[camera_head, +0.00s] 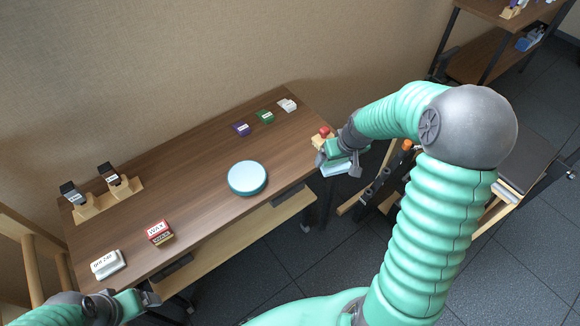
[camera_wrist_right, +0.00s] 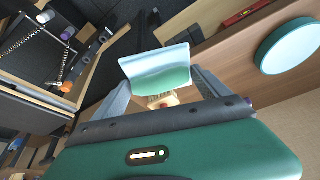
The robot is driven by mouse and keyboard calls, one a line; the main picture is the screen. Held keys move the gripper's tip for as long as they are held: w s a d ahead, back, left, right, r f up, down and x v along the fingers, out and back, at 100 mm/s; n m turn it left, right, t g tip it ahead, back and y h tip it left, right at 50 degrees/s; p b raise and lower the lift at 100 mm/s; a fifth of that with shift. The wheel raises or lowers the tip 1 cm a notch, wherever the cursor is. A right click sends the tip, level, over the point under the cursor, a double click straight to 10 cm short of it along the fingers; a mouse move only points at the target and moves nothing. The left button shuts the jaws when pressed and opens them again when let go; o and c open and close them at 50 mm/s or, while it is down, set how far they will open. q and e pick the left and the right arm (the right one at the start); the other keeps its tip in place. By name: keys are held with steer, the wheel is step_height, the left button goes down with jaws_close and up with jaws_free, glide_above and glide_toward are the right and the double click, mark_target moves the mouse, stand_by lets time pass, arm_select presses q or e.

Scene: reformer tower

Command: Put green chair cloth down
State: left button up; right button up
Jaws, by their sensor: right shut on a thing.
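The green chair cloth (camera_wrist_right: 165,80), a folded pale blue and green piece, sits between the fingers of my right gripper (camera_wrist_right: 160,88) in the right wrist view. In the head view my right gripper (camera_head: 340,160) is shut on the cloth (camera_head: 338,168), just off the right end of the wooden table (camera_head: 190,190). The gripper hides part of the cloth. My left gripper (camera_head: 150,298) is at the lower left, by the table's front edge; its jaw opening is unclear.
A round teal-rimmed white disc (camera_head: 247,177) lies mid-table. A red box (camera_head: 160,232), a white labelled block (camera_head: 107,264), a purple box (camera_head: 241,129) and a green box (camera_head: 264,116) are also there. A wooden-framed apparatus (camera_head: 390,180) stands right of the table.

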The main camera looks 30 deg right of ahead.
steer(key=shift+w+a, duration=0.15)
steer(key=shift+a, duration=0.25)
steer(key=shift+w+a+f+b, duration=0.1)
steer(key=shift+w+a+b, duration=0.45)
steer(key=shift+w+a, duration=0.45)
steer(key=b, duration=0.2)
glide_above(290, 154)
steer(key=s, duration=0.2)
steer(key=shift+f, duration=0.7)
steer(key=f, duration=0.2)
steer(key=a+f+b, duration=0.1)
steer(key=shift+w+f, duration=0.25)
steer(key=shift+w, duration=0.05)
arm_select(q)
steer(key=f, duration=0.3)
steer(key=a+f, duration=0.1)
steer(key=shift+s+f, duration=0.35)
arm_select(e)
steer(key=shift+d, duration=0.25)
steer(key=o, duration=1)
steer(key=shift+o, duration=0.2)
arm_select(q)
steer(key=shift+a, duration=0.1)
arm_select(e)
steer(key=shift+r, duration=0.1)
